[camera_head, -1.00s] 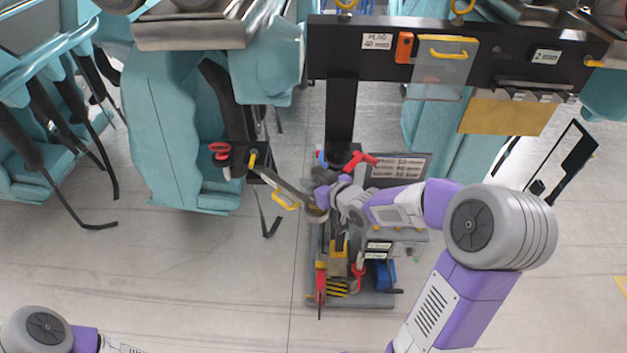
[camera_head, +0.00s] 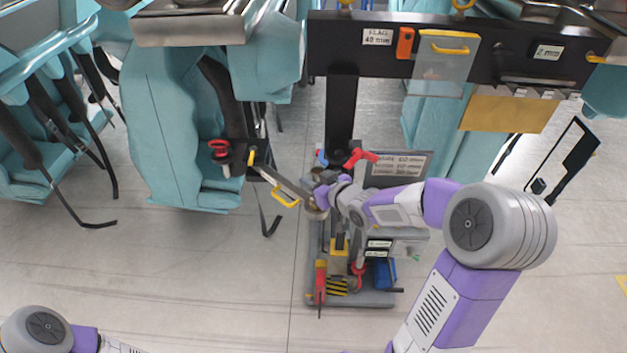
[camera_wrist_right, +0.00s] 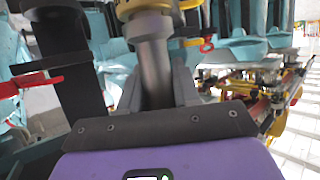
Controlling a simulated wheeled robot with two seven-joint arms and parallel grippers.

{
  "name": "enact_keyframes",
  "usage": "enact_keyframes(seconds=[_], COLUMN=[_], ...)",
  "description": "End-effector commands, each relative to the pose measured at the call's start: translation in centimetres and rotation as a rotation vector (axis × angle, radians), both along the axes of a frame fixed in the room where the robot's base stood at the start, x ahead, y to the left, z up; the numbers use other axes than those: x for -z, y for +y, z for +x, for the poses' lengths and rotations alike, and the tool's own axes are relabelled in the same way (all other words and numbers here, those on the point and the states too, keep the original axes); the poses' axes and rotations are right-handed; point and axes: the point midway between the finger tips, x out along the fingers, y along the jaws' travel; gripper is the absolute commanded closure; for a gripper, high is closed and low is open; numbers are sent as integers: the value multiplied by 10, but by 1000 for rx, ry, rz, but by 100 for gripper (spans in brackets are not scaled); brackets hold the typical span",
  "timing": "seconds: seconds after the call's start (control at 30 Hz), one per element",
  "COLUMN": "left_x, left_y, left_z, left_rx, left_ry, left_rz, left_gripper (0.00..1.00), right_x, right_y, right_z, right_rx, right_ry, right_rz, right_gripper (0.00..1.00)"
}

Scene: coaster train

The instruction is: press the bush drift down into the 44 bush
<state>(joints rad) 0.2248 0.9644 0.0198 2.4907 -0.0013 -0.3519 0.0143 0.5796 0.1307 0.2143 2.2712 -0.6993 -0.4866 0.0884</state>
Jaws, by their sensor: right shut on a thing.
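My right gripper (camera_head: 322,196) is shut on the bush drift, a grey metal cylinder (camera_wrist_right: 153,70) standing between its fingers in the wrist view. The far end of the drift meets a brass-coloured ring (camera_wrist_right: 145,8) at the top of that view, likely the 44 bush; whether it is seated there I cannot tell. In the head view a small round brownish part (camera_head: 316,212) shows just under the gripper, and the fingers hide most of the drift. Of my left arm only a link shows at the lower left; its gripper is out of view.
A tool cart (camera_head: 350,298) with red, yellow and blue tools stands below the gripper. A dark labelled crossbar (camera_head: 380,68) and post are behind. A bar with a yellow handle (camera_head: 287,198) and a teal seat (camera_head: 165,130) are to the left.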

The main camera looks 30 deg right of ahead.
Motion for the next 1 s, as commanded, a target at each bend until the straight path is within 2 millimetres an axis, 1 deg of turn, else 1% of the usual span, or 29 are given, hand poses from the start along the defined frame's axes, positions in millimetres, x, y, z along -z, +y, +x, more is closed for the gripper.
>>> enact_keyframes(seconds=[0.57, 1.0], left_x=[7, 6], left_y=[0, 0], left_z=[0, 0], left_rx=[0, 0], left_ry=[0, 0], left_rz=[0, 0], left_gripper=[57, 57], right_x=[7, 9], right_y=[0, 0], right_z=[0, -1], right_rx=[0, 0], right_ry=[0, 7], right_rz=[0, 1], right_gripper=[100, 100])
